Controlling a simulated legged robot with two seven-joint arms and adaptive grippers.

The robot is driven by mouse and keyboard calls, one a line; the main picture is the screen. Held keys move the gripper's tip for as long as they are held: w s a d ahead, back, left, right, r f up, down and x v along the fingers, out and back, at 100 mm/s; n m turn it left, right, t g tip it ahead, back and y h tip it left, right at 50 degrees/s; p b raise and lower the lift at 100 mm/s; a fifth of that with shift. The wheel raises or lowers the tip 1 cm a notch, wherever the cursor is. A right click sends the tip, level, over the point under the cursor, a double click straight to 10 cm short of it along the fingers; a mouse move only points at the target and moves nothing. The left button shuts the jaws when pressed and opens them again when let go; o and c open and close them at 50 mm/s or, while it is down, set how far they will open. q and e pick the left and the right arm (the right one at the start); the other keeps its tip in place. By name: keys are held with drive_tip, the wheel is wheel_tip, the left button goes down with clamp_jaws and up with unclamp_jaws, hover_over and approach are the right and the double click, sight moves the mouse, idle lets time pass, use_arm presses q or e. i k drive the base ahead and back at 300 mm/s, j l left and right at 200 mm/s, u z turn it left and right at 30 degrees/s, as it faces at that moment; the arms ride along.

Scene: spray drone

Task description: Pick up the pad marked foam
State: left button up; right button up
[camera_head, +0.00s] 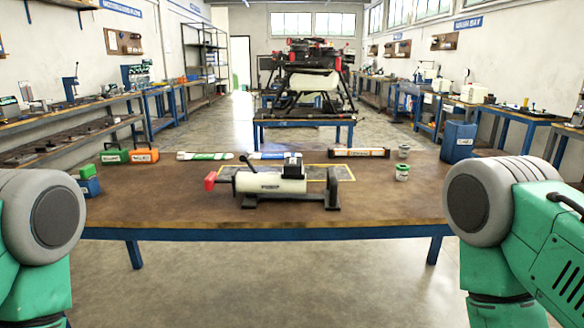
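I cannot make out a label reading foam on anything. Small labelled blocks lie at the table's left: a green one (115,155), an orange one (144,155), and a green-topped blue one (88,180) nearer the left edge. Their lettering is too small to read, so I cannot tell which, if any, is the foam pad. My arms show at the left and right picture edges, but neither gripper is in view.
On the brown table (150,205), a white cylinder (268,183) sits in a dark stand at centre. Several tubes line the back. Small jars (402,172) and a blue container (458,141) stand right. A drone (310,80) rests on a bench behind. The front left tabletop is clear.

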sight(293, 165)
drive_tip(key=i+j, duration=0.15)
drive_tip(key=i+j+z, duration=0.3)
drive_tip(key=i, duration=0.25)
drive_tip(key=i+j+z, duration=0.35)
drive_tip(key=i+j, duration=0.15)
drive_tip(key=j, duration=0.15)
